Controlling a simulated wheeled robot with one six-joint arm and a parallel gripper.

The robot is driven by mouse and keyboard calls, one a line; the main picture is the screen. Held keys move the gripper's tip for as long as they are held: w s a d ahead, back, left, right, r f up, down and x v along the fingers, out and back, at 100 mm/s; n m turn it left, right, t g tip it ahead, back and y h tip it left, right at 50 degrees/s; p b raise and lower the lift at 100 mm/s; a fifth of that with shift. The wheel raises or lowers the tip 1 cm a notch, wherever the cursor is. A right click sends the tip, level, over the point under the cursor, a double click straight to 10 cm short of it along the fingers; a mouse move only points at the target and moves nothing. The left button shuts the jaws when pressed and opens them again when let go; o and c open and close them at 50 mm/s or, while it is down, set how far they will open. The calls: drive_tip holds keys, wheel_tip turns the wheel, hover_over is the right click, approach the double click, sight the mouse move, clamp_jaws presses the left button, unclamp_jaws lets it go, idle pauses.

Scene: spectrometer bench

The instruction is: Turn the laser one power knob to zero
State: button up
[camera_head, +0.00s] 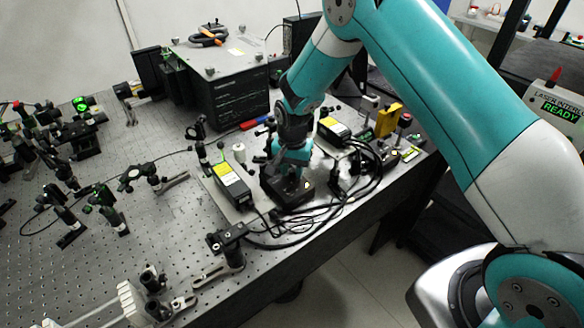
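My arm reaches down from the top of the view to the optical bench. My gripper (291,172) is low over a small black box (289,192) near the bench's front edge. The fingers are small and dark against the box, so I cannot tell whether they are open or shut, or touching it. I cannot make out a power knob; one may be hidden by the gripper. A black laser-like unit with a yellow label (234,184) is left of the gripper. A similar yellow-labelled unit (337,131) is behind and to the right. I cannot read which is laser one.
Black cables (335,205) loop along the bench edge right of the gripper. Posts and optic mounts (105,205) crowd the left side of the perforated bench (150,240). A large dark case (238,92) stands behind. A "LASER INTERLOCK" sign (560,108) reads READY.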

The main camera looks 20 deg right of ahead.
clamp_jaws()
drive_tip(key=n+b, duration=0.2)
drive_tip(key=n, duration=0.1)
drive_tip(key=shift+f+n, duration=0.1)
drive_tip(key=shift+n, duration=0.2)
drive_tip(key=shift+n+b, duration=1.05)
drive_tip(key=shift+n, duration=1.15)
unclamp_jaws()
